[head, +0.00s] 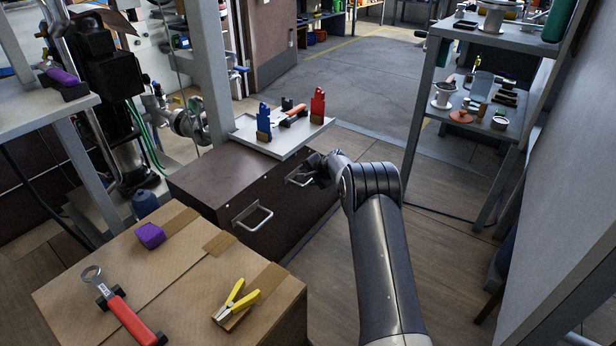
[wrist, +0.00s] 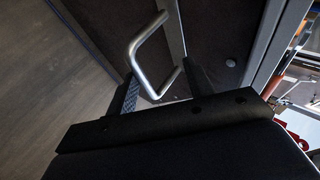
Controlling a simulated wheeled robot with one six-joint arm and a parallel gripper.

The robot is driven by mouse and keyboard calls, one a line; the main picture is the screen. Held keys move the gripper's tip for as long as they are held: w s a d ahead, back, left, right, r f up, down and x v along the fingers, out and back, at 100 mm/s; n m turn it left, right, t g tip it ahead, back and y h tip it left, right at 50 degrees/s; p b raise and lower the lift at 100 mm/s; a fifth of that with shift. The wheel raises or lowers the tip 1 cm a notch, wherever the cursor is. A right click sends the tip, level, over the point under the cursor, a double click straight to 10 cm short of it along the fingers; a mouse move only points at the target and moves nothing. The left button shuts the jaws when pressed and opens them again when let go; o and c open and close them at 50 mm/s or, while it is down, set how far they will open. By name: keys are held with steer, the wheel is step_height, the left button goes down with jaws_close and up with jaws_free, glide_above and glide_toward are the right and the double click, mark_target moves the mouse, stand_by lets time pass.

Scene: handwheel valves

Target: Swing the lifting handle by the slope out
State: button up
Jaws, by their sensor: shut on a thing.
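A dark brown chest (head: 205,180) stands below a tilted grey tray, the slope (head: 262,141). Its front carries two silver U-shaped handles. The handle nearer the slope (head: 297,180) is at my gripper (head: 318,170); the other handle (head: 252,218) is at the lower left and free. In the wrist view the gripped handle (wrist: 146,45) stands away from the dark chest panel, with its lower end between the jaws of my gripper (wrist: 162,88). My gripper is shut on it. The head view partly hides the contact behind the gripper.
The slope holds a blue item (head: 265,124), a red item (head: 318,105) and an orange-handled tool (head: 294,117). A cardboard box (head: 180,290) with tools stands in front at left. A shelf rack (head: 440,70) stands at right. The floor (head: 450,260) between is mostly clear.

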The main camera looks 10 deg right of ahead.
steer(key=shift+s+d+r+b, duration=0.15)
steer(key=shift+s+r, duration=0.2)
steer(key=shift+r, duration=0.3)
steer(key=shift+s+d+r+b, duration=0.15)
steer(key=shift+s+r, duration=0.15)
steer(key=shift+r, duration=0.3)
steer(key=shift+f+b+v, duration=0.25)
steer(key=shift+b+v, duration=0.15)
steer(key=shift+v, duration=1)
steer(key=shift+s+d, duration=0.1)
steer(key=shift+s, duration=0.1)
steer(key=p+v, duration=0.2)
steer(key=v, duration=0.8)
steer(key=shift+s+d+r+p, duration=0.1)
steer(key=shift+s+r+p, duration=0.15)
steer(key=shift+r+p, duration=0.05)
steer(key=shift+b+x, duration=1)
steer(key=shift+x, duration=5.45)
